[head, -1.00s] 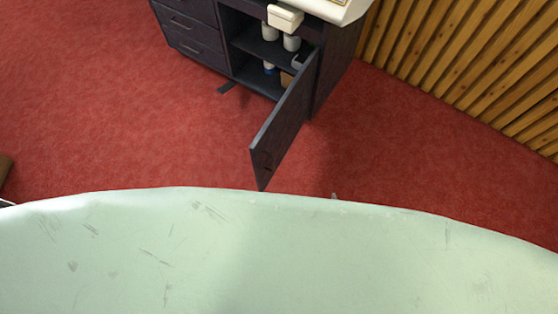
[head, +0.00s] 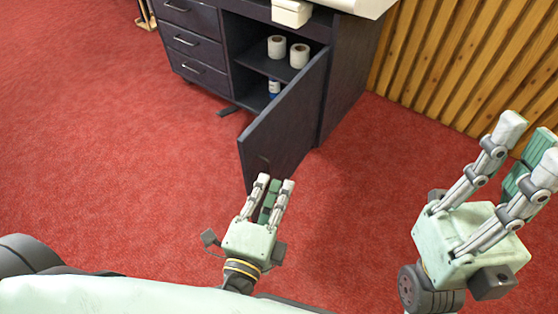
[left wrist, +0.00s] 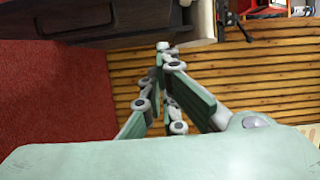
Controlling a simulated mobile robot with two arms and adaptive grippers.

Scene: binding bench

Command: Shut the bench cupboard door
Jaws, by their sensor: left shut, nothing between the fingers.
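The dark cupboard door (head: 285,125) stands wide open in the head view, hinged at the right of the bench cupboard (head: 342,85) and jutting toward me. My left gripper (head: 275,182) is shut and empty, its fingertips by the door's near bottom corner; I cannot tell if they touch. My right gripper (head: 530,142) appears open and empty, off to the right of the door. In the left wrist view the left gripper's fingers (left wrist: 165,50) converge, with dark furniture (left wrist: 90,22) behind them.
A slatted wood wall (head: 455,60) is at the right. Red carpet (head: 120,150) lies open at left.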

